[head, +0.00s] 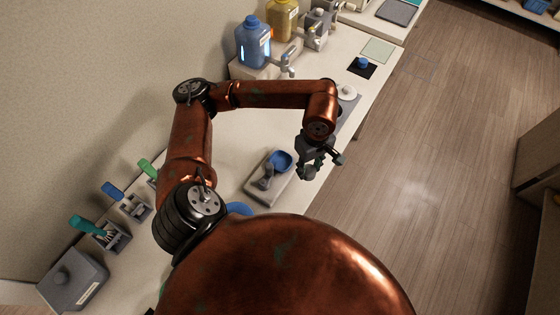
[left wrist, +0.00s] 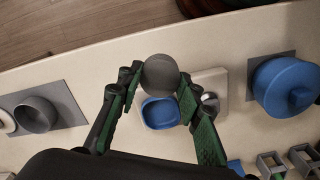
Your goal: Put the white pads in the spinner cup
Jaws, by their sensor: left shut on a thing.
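My left gripper (left wrist: 152,84) is shut on a round dark grey thing (left wrist: 161,72), held above the counter's front edge. In the head view the left gripper (head: 312,166) points down with the grey thing (head: 310,172) between its fingertips. An open grey cup (left wrist: 36,115) stands on a grey mat at the left of the wrist view. A white round thing (left wrist: 5,122) is cut off beside it. A white round thing (head: 347,92) also shows beyond my arm in the head view. I cannot tell whether it is the white pads. My right gripper is not in view.
A pale tray (head: 283,196) holds a blue dish (head: 281,160) and a grey knobbed thing. A blue lidded pot (left wrist: 285,85) stands on a mat. Blue (head: 253,42) and yellow (head: 283,18) jugs stand at the back. Tool holders (head: 115,240) line the wall.

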